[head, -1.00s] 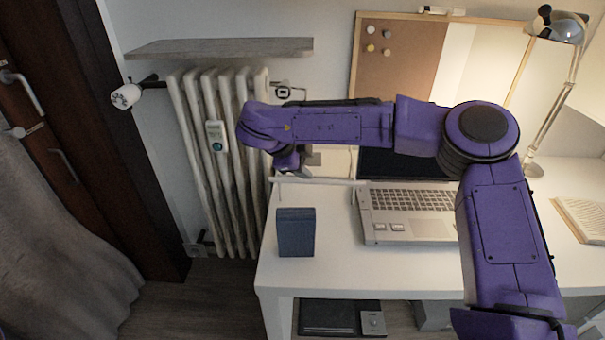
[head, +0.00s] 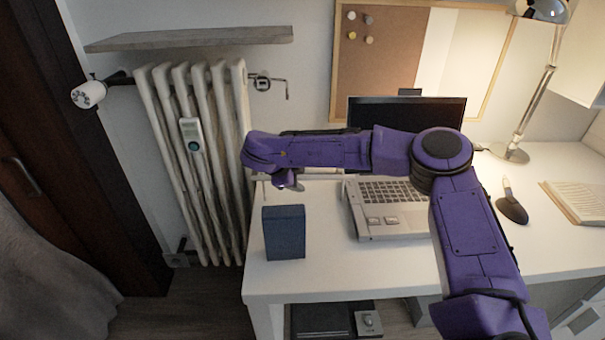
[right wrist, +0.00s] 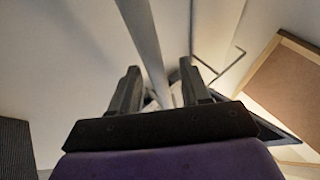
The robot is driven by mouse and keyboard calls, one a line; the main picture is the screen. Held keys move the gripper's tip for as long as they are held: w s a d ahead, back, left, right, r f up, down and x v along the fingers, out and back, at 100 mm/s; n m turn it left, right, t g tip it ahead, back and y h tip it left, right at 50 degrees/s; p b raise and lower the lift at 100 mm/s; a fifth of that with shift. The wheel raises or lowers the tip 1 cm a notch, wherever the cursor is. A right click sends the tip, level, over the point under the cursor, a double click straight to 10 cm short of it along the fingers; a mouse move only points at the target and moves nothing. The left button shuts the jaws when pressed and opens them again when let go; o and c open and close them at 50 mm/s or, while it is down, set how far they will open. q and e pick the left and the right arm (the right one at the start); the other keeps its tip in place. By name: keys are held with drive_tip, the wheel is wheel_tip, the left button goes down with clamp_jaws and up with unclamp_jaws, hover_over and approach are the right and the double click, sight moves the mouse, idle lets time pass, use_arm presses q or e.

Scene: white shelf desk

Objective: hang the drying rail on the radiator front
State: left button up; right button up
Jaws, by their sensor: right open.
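The drying rail appears to be the thin white bar (head: 320,178) with a thin peg at its left end, along the back of the white desk. It is partly hidden behind my right gripper (head: 290,183). In the right wrist view my right gripper (right wrist: 158,68) is open, with a pale bar (right wrist: 145,35) running between its fingers. I cannot tell whether they touch it. The white column radiator (head: 239,90) stands left of the desk, with a small meter (head: 191,132) on its front. My left gripper is not in view.
A dark blue box (head: 284,234) stands upright on the desk just in front of my right gripper. A laptop (head: 392,222) stands to its right, partly behind my arm. A grey shelf (head: 190,38) is above the radiator. The desk (head: 330,285) is clear along its front edge.

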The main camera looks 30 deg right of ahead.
drive_tip(key=shift+d+f, duration=0.15)
drive_tip(key=shift+d, duration=0.05)
drive_tip(key=shift+a, duration=0.1)
drive_tip(key=shift+c, duration=0.3)
clamp_jaws()
